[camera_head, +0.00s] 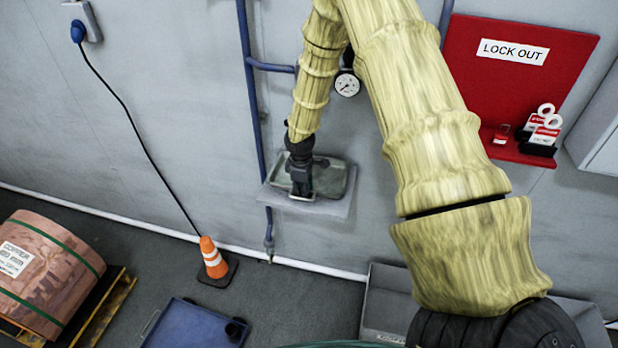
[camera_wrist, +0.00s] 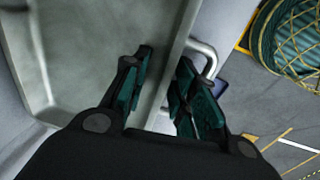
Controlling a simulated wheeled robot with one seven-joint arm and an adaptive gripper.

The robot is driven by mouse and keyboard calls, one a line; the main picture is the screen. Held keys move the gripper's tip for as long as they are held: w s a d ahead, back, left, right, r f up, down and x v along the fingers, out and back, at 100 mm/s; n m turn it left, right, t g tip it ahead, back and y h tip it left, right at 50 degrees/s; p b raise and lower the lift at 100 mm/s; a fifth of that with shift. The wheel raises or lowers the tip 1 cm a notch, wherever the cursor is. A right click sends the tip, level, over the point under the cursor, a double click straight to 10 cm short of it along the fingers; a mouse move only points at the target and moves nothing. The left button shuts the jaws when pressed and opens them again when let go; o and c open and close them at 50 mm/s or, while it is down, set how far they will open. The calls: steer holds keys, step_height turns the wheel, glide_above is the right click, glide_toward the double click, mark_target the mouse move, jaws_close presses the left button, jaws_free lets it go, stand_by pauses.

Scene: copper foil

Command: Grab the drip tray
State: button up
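The drip tray (camera_head: 333,181) is a shallow grey-green tray on a light grey wall shelf (camera_head: 342,208) under the pressure gauge. My gripper (camera_head: 301,190) points down at the tray's near side and hides part of it. In the wrist view, the tray (camera_wrist: 95,50) fills the upper left, with a metal loop handle (camera_wrist: 209,58) on its right side. My gripper's green-padded fingers (camera_wrist: 165,58) are apart, one on each side of the tray's rim. The right finger overlaps the handle in view. I cannot tell whether either finger touches the tray.
A blue pipe (camera_head: 252,110) runs down the wall just left of the shelf. A red lockout board (camera_head: 480,90) hangs at right. An orange cone (camera_head: 212,258), a blue cart (camera_head: 190,325) and a copper coil (camera_head: 50,270) stand below. Open floor shows below the shelf.

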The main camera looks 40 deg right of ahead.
jaws_close()
steer(key=shift+r, duration=0.2)
